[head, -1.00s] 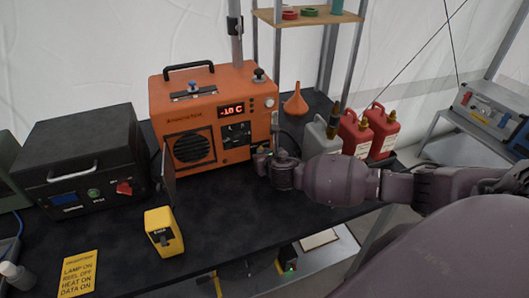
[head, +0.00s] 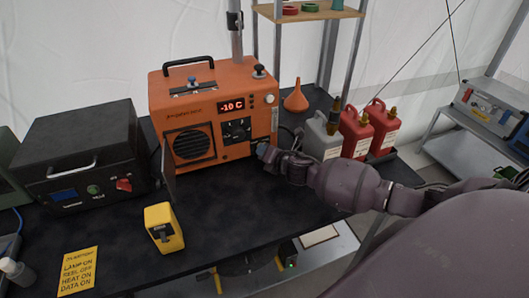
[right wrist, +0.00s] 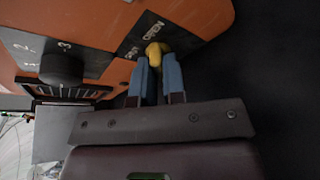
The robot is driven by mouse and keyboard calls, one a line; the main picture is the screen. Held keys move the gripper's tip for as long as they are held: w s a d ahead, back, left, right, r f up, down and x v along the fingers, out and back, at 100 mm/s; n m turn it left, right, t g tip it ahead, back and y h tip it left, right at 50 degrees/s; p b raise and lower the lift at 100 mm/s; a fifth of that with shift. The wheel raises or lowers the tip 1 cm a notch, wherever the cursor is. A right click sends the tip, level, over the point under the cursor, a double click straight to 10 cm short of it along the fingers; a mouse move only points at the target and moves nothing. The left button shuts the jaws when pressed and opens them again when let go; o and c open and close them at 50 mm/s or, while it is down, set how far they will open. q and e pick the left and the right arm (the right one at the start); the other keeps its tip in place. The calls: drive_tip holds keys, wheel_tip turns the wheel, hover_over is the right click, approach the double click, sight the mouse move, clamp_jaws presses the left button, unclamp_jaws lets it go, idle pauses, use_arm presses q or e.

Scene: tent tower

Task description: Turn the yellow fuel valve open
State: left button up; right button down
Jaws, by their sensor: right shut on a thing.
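The orange heater (head: 218,120) stands on the black table and its display reads -10 C. In the head view my right gripper (head: 264,150) is at the heater's lower right corner, and the valve is hidden there. My left gripper is not in view.
A black dial (right wrist: 62,68) sits on the heater's panel. A black box (head: 80,160) stands to the left, and a yellow device (head: 164,228) stands in front. A grey can (head: 320,138) and red cans (head: 356,132) stand behind my right arm. The table's middle front is clear.

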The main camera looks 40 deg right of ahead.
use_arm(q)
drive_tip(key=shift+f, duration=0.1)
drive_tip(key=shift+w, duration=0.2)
use_arm(e)
drive_tip(key=c, duration=1.2)
unclamp_jaws()
drive_tip(key=shift+w, duration=0.15)
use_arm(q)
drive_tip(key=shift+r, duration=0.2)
